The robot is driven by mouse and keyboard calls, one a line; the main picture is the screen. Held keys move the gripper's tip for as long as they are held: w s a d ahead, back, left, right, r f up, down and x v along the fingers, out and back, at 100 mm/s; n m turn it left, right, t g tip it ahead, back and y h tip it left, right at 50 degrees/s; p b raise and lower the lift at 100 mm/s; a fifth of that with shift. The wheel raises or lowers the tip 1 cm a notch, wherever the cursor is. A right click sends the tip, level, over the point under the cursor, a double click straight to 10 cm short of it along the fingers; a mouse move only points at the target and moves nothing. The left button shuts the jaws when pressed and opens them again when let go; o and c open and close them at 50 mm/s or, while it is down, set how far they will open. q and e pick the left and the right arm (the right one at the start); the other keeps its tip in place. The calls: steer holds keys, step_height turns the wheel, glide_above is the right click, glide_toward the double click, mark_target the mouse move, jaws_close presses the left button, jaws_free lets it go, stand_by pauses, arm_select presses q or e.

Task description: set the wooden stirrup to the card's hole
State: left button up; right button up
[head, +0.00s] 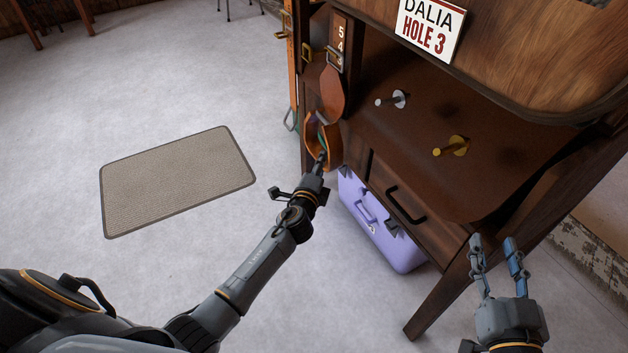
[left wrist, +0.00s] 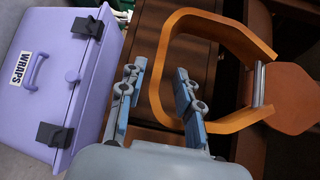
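The wooden stirrup (head: 335,150), a tan bent-wood loop, hangs from a brown leather strap (head: 331,95) at the left of the dark wooden stand. A buckle (head: 334,60) sits on the strap near the printed 3, below 5 and 4. The white card (head: 430,28) reads DALIA HOLE 3. My left gripper (head: 320,160) is at the stirrup's lower part. In the left wrist view its fingers (left wrist: 158,95) are apart, with one side of the stirrup (left wrist: 225,28) reaching between and behind them; contact is unclear.
A lilac box (head: 400,245) labelled WRAPS stands on the floor under the stand's drawer (head: 390,190). A silver peg (head: 392,100) and a brass peg (head: 452,147) stick out of the stand. A mat (head: 178,180) lies on open floor to the left.

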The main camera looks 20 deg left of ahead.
arm_select(q)
steer(key=s+d+r, duration=0.1)
steer(key=s, duration=0.7)
steer(key=shift+s, duration=0.35)
steer(key=shift+d, duration=0.1)
